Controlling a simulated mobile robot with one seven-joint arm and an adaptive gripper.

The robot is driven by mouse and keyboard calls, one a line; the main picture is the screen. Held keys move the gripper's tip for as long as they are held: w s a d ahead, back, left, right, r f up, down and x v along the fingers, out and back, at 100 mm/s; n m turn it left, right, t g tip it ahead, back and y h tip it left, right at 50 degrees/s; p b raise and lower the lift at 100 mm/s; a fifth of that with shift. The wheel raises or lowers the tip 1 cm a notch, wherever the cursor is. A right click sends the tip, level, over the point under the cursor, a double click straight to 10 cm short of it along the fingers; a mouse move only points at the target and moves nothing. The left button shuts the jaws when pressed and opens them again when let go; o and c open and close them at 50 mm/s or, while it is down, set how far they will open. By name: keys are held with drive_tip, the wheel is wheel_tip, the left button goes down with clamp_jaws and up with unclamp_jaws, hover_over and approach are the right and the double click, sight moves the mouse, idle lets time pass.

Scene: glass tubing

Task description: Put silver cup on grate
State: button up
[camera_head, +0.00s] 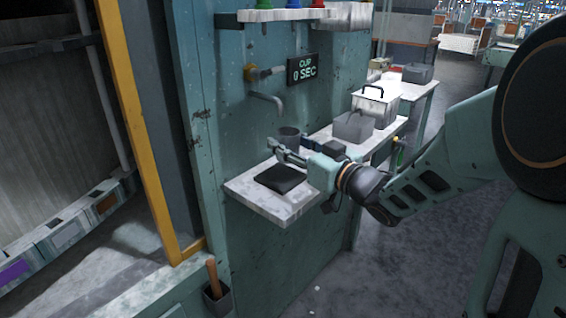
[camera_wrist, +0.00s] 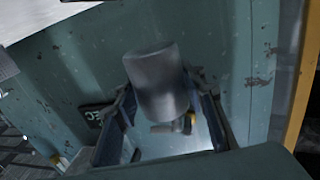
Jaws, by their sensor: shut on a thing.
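The silver cup (camera_head: 289,137) looks dark grey and roughly upright in the head view. It also shows large between my fingers in the wrist view (camera_wrist: 155,78). My gripper (camera_head: 284,152) is shut on the cup and holds it above the back of a white shelf, near the wall. A flat black square piece (camera_head: 279,178), which looks like the grate, lies on the shelf in front of and below the cup. My gripper partly hides the lower part of the cup.
A metal spout (camera_head: 267,101) sticks out of the green wall above the cup. A sign (camera_head: 303,69) reads "CUP 0 SEC". The white shelf (camera_head: 285,208) has a bare front edge. Grey bins (camera_head: 353,127) stand on a bench to the right.

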drive_tip(key=shift+w+a+f, duration=0.25)
drive_tip(key=shift+a+f, duration=0.05)
drive_tip(key=shift+f, duration=0.2)
drive_tip(key=shift+w+a+f, duration=0.2)
drive_tip(key=shift+a+f, duration=0.1)
drive_tip(key=shift+f, duration=0.15)
drive_tip(key=shift+w+a+f+b, duration=0.15)
drive_tip(key=shift+f+b, duration=0.3)
drive_tip(key=shift+f, duration=0.45)
drive_tip(key=shift+a+f+b, duration=0.1)
drive_tip(key=shift+f+b, duration=0.3)
drive_tip(key=shift+f, duration=0.45)
drive_tip(key=shift+f, duration=0.1)
drive_tip(key=shift+f, duration=0.15)
drive_tip(key=o, duration=1.2)
drive_tip(key=shift+d+r, duration=0.15)
drive_tip(key=shift+r, duration=0.15)
drive_tip(key=p+v, duration=0.2)
drive_tip(key=v, duration=1)
drive_tip(key=shift+f, duration=0.1)
